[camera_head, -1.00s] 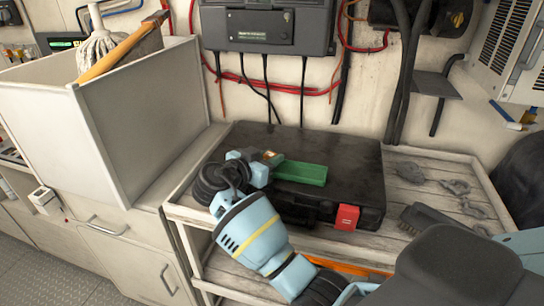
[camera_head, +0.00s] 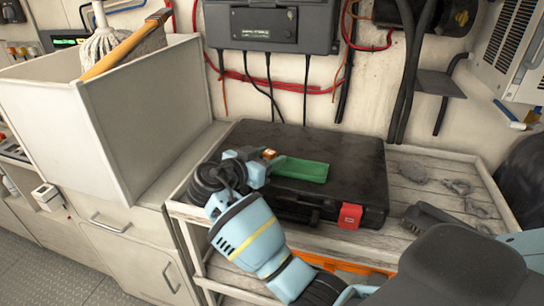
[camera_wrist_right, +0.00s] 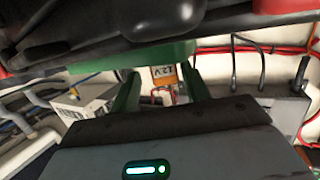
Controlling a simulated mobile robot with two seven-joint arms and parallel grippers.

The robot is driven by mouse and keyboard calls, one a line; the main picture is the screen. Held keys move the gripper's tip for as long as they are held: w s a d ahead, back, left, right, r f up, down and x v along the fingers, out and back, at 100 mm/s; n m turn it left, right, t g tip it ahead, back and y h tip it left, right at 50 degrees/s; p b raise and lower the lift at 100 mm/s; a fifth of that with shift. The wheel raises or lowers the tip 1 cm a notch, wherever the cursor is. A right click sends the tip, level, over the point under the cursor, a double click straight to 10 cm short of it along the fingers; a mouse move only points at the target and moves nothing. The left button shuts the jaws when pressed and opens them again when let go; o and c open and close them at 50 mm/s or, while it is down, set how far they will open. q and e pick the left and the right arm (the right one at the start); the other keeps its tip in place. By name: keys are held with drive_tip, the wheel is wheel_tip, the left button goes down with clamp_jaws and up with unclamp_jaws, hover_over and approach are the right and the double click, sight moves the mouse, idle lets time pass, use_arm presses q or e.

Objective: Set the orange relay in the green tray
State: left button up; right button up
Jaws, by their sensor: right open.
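The green tray (camera_head: 305,171) lies on top of the closed black case (camera_head: 352,165). The small orange relay (camera_head: 271,153) is at the tray's left end. In the right wrist view the relay (camera_wrist_right: 163,75) shows between my spread fingers, against the edge of the green tray (camera_wrist_right: 120,57); I cannot tell whether it rests fully inside. My right gripper (camera_head: 258,164) is open at the tray's left end, with a finger on each side of the relay. Its arm partly hides that end of the tray. My left gripper is not in view.
The case has a red latch (camera_head: 350,216) and sits on a wooden bench (camera_head: 415,165) with shackles and a brush (camera_head: 432,219). A tall white bin (camera_head: 150,125) stands left, holding a mop. Cables hang from a wall charger (camera_head: 270,25) behind.

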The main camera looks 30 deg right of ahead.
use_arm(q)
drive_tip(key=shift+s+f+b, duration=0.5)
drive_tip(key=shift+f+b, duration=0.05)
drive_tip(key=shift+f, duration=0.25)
use_arm(e)
drive_tip(key=v, duration=1)
drive_tip(key=shift+a, duration=0.15)
